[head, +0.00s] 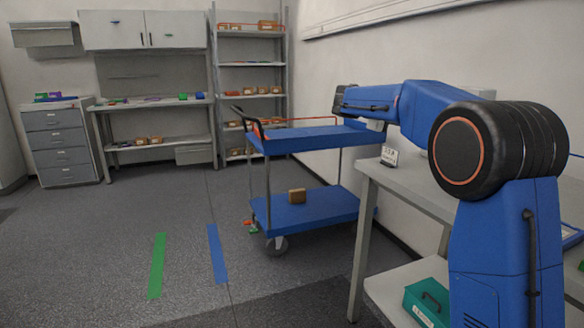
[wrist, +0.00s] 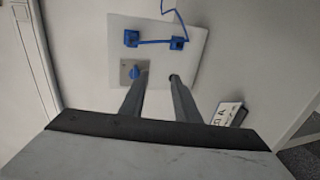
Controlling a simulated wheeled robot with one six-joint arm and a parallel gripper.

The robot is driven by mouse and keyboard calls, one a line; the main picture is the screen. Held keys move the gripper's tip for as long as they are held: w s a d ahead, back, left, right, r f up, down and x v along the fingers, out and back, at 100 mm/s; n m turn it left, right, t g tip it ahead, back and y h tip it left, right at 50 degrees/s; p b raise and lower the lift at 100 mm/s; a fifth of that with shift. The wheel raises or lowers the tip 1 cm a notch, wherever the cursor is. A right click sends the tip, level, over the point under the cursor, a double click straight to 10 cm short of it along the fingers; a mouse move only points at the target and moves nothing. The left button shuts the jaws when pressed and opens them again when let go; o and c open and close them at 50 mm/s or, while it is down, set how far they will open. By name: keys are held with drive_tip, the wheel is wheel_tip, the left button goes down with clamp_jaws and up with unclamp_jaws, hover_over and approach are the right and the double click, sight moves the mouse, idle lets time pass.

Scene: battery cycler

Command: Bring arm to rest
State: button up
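My blue arm reaches out to the left over the bench (head: 420,192) in the head view. Beyond the fingertips is a pale plate (wrist: 155,28) with two blue connectors (wrist: 131,38) joined by a blue cable. A blue knob (wrist: 135,72) on a grey square sits close to the left fingertip in the picture; I cannot tell whether they touch.
A blue trolley (head: 310,207) with a brown box (head: 297,195) stands left of the bench. A small sign (head: 389,156) stands on the bench, a green case (head: 428,303) on its lower shelf. Shelves and drawers line the back. The floor at left is clear, with green and blue strips.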

drive_tip(key=s+d+f+y, duration=0.1)
drive_tip(key=s+f+y, duration=0.15)
drive_tip(key=s, duration=0.55)
drive_tip(key=s+f+y, duration=0.2)
drive_tip(key=s+f, duration=0.1)
drive_tip(key=s, duration=0.4)
drive_tip(key=s+a+f+m+y, duration=0.1)
drive_tip(key=s+a+f+y, duration=0.2)
drive_tip(key=s+f, duration=0.5)
drive_tip(key=s+a+f+m+y, duration=0.1)
drive_tip(key=s+a+f+y, duration=0.2)
drive_tip(key=s+f, duration=0.6)
drive_tip(key=s+a+f+m+y, duration=0.2)
drive_tip(key=s+f, duration=0.7)
drive_tip(key=s, duration=1.4)
drive_tip(key=a+y, duration=0.2)
drive_tip(key=a, duration=0.2)
drive_tip(key=shift+s+a+f+g, duration=0.15)
drive_tip(key=shift+s+a+g, duration=0.1)
drive_tip(key=shift+g, duration=0.15)
